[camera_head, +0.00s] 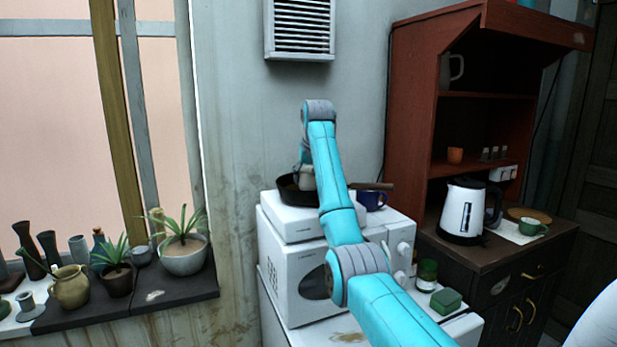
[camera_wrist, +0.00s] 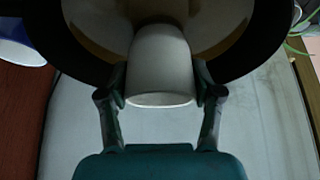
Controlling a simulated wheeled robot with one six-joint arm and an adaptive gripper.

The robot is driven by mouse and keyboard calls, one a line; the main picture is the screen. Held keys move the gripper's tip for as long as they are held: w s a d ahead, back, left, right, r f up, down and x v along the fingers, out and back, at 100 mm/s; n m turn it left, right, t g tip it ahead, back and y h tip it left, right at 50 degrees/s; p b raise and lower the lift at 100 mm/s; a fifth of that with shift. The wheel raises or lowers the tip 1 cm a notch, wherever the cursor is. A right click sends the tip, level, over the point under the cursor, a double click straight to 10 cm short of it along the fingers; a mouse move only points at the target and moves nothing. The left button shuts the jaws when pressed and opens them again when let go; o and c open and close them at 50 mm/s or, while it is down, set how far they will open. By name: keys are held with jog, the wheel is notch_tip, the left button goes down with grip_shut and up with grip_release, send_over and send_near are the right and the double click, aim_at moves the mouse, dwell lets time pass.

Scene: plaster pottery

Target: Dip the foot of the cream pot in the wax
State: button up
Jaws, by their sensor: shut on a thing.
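The cream pot (camera_wrist: 160,60) is between the two fingers of my gripper (camera_wrist: 160,92) in the wrist view, and they are shut on its sides. Its far end lies over or inside a dark pan (camera_wrist: 258,55) with a yellowish-brown, wax-like content (camera_wrist: 100,32). I cannot tell whether the foot touches the wax. In the head view the pan (camera_head: 287,192) sits on a white unit (camera_head: 280,218) on top of the microwave. The pot (camera_head: 306,179) shows as a small pale shape at the pan, partly hidden by my arm.
A blue mug (camera_head: 371,200) stands right of the pan, near the pan's handle (camera_head: 374,186). A green jar (camera_head: 427,275) and green box (camera_head: 446,300) sit lower right. A kettle (camera_head: 463,210) stands on the cabinet. Plants and pots line the sill (camera_head: 180,291) at left.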

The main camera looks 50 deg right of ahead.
dwell(0.3)
jog(key=shift+r, duration=0.9)
jog(key=shift+r, duration=0.1)
dwell(0.5)
notch_tip(320, 180, up, 8)
jog(key=shift+r, duration=0.25)
dwell(0.9)
dwell(0.4)
